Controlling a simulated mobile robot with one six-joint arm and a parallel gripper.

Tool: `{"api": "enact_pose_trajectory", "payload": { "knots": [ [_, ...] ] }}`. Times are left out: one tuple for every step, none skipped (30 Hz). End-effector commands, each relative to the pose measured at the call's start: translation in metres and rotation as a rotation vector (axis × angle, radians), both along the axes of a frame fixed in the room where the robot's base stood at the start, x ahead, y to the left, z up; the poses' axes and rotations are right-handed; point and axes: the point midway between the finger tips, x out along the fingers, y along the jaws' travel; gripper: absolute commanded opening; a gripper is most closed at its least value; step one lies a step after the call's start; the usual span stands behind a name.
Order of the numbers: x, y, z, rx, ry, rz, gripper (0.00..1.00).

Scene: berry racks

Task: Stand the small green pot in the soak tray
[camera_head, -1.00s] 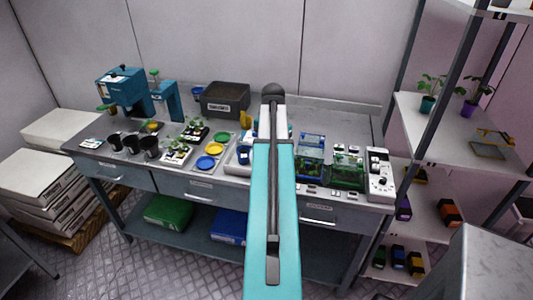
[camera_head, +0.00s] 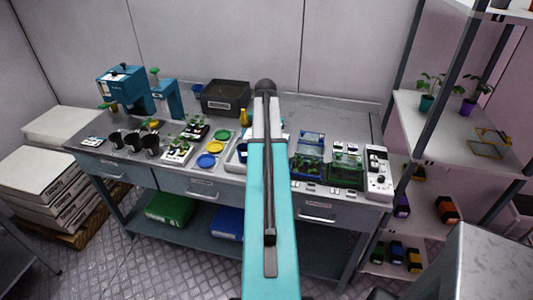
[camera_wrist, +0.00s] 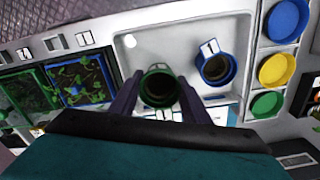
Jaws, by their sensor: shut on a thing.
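My gripper (camera_wrist: 160,100) is shut on the small green pot (camera_wrist: 146,97), with a finger on either side of it in the wrist view. The pot's open mouth faces the camera and looks dark inside. It is over the left part of the white soak tray (camera_wrist: 187,13); I cannot tell whether its base touches the tray floor. A blue pot (camera_wrist: 213,48) with a white label stands in the tray to the right, apart from the green pot. In the head view my arm hides the gripper and green pot and covers part of the tray (camera_head: 231,165).
Blue (camera_wrist: 287,20), yellow (camera_wrist: 277,69) and green (camera_wrist: 266,104) saucers lie right of the tray in the wrist view. Blue (camera_head: 307,167) and green (camera_head: 346,176) clear-lidded boxes stand right of my arm. A dark bin (camera_head: 226,98) stands behind.

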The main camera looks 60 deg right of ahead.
Motion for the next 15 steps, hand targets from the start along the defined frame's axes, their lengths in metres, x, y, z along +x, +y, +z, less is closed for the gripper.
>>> {"api": "enact_pose_trajectory", "payload": {
  "knots": [
    [0.000,0.000,-0.002,0.001,0.001,0.000,0.21],
    [0.000,0.000,-0.004,0.001,0.001,0.000,0.21],
    [-0.001,0.001,-0.006,0.002,0.001,0.000,0.21],
    [-0.001,0.001,-0.009,0.002,0.001,0.000,0.21],
    [-0.001,0.001,-0.011,0.002,0.001,0.000,0.21],
    [-0.001,0.001,-0.015,0.002,0.001,0.000,0.21],
    [-0.001,0.001,-0.017,0.002,0.001,0.000,0.21],
    [-0.001,0.001,-0.020,0.002,0.001,0.000,0.21],
    [-0.001,0.000,-0.023,0.002,0.001,0.000,0.21],
    [-0.001,0.000,-0.025,0.002,0.001,0.000,0.21],
    [-0.001,0.000,-0.027,0.001,0.001,0.000,0.21],
    [-0.001,0.000,-0.029,0.001,0.001,0.000,0.21],
    [-0.001,0.000,-0.030,0.001,0.000,0.000,0.21],
    [-0.001,0.000,-0.031,0.001,0.000,0.000,0.21],
    [0.000,0.000,-0.032,0.000,0.000,0.000,0.21]
  ]
}}
